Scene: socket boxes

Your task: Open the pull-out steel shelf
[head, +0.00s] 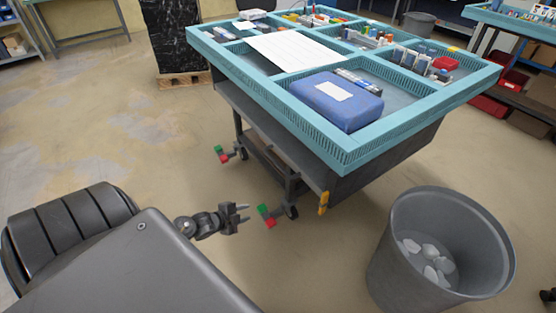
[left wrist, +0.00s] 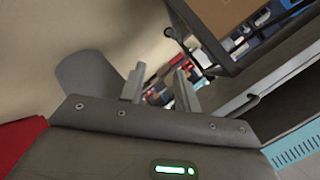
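A teal-topped workbench (head: 410,112) stands in the head view, with a grey steel side (head: 270,125) under its top. I cannot tell for sure which part is the pull-out shelf, and no part stands clearly pulled out. My left gripper (head: 243,213) is in front of the bench, low and left of its near corner, apart from it. Its two fingers are spread with nothing between them; they also show apart in the left wrist view (left wrist: 160,90). In that view a grey steel panel (left wrist: 285,75) and a dark hook-shaped part (left wrist: 240,107) lie right of the fingers. My right gripper is not visible.
A blue case (head: 335,100) and small parts lie in the bench top's compartments.

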